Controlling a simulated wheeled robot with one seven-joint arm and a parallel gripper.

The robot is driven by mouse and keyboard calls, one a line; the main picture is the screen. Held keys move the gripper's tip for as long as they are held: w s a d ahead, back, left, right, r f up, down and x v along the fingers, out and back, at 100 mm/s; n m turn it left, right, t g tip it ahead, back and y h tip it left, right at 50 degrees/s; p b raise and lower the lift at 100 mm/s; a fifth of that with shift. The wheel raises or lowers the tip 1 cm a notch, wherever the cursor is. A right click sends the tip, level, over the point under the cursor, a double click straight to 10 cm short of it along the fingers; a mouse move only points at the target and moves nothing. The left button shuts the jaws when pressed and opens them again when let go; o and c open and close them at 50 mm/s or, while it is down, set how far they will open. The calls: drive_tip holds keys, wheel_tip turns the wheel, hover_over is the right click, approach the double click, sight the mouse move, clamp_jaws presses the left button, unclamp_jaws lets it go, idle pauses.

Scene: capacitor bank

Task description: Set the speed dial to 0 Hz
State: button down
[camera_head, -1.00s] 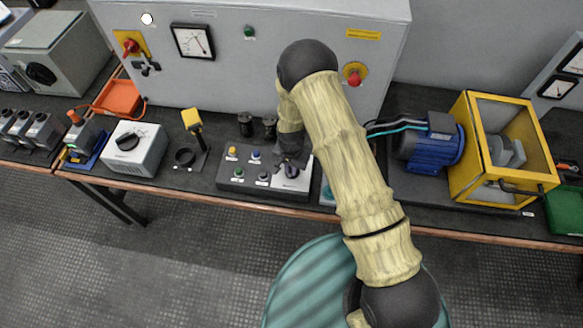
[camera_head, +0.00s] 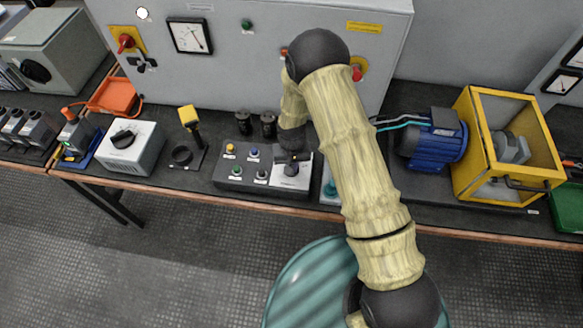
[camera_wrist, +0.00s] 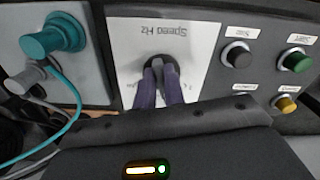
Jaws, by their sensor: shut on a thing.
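The speed dial (camera_wrist: 160,67) is a dark round knob on a white plate (camera_wrist: 190,50) marked "Speed Hz", which appears upside down in the wrist view. The two purple-grey fingers of my gripper (camera_wrist: 159,87) are shut on the knob, one on each side. They hide part of the knob and the lower scale, so the pointer setting cannot be read. In the head view the dial (camera_head: 291,170) sits at the right end of the grey control box (camera_head: 225,178), partly covered by my gripper (camera_head: 292,160) coming from above.
Several coloured buttons (camera_head: 254,152) sit left of the dial on the same box. A teal plug and cable (camera_wrist: 48,38) are close beside the dial plate. A grey cabinet (camera_head: 290,20) rises behind. A blue motor (camera_head: 432,142) stands to the right.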

drive_tip(key=n+b, duration=0.1)
drive_tip(key=n, duration=0.3)
drive_tip(key=shift+w+d+n+b, duration=0.15)
drive_tip(key=shift+n+b, duration=0.15)
drive_tip(key=shift+b, duration=0.05)
drive_tip(key=n+b, duration=0.1)
drive_tip(key=n, duration=0.3)
drive_tip(key=shift+w+d, duration=0.1)
drive_tip(key=shift+d, duration=0.05)
drive_tip(key=shift+n, duration=0.3)
drive_tip(key=c, duration=1.5)
unclamp_jaws()
wheel_tip(320, 180, up, 18)
drive_tip(key=shift+f+b, duration=0.25)
drive_tip(key=shift+b, duration=0.65)
